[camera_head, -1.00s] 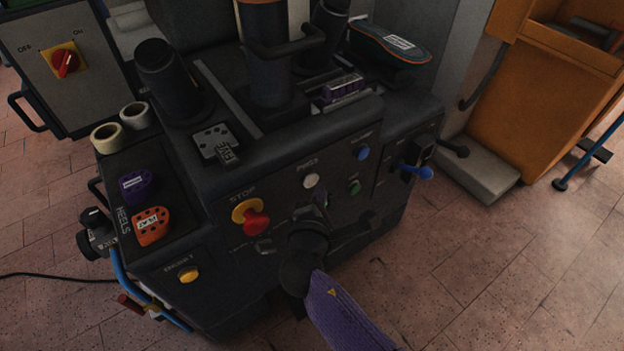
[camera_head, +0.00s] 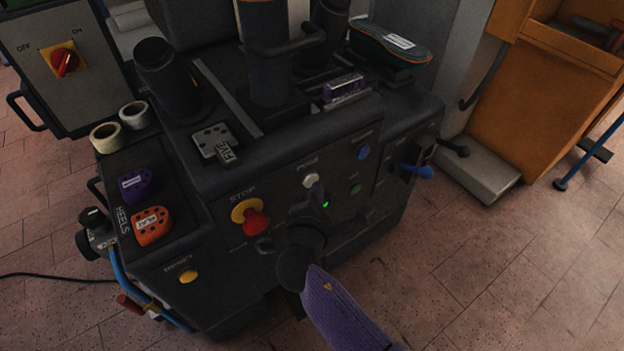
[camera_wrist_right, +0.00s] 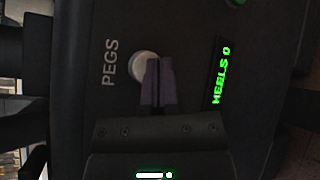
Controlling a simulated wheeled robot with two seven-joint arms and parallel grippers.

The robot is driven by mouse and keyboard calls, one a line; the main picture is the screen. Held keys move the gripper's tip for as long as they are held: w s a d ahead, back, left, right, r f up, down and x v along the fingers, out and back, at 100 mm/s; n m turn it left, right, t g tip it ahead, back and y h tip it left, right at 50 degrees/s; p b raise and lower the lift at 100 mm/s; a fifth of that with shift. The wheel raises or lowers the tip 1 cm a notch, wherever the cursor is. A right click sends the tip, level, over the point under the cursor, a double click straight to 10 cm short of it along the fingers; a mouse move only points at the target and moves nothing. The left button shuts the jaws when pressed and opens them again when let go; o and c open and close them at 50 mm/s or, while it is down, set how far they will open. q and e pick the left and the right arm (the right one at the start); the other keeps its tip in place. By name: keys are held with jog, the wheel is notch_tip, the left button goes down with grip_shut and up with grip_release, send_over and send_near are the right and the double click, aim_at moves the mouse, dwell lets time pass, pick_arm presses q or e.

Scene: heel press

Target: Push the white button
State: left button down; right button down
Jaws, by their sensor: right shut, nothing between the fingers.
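The white button (camera_head: 310,180) is on the dark front panel of the machine, under a small label. In the right wrist view the round white button (camera_wrist_right: 141,66) sits beside the word PEGS. My right gripper (camera_head: 317,187) is at the panel just below and right of the button. Its purple fingers (camera_wrist_right: 158,66) are shut with nothing between them and cover part of the button in the wrist view. I cannot tell whether the fingertips touch it. My left gripper is not in view.
A red stop button (camera_head: 256,222) on a yellow ring is to the left. A blue button (camera_head: 363,152), a green button (camera_head: 355,188) and a blue-tipped lever (camera_head: 418,171) are to the right. A yellow button (camera_head: 188,276) is lower left.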

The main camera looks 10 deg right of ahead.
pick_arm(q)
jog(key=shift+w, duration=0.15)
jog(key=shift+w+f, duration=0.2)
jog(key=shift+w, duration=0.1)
pick_arm(e)
jog(key=shift+w, duration=0.1)
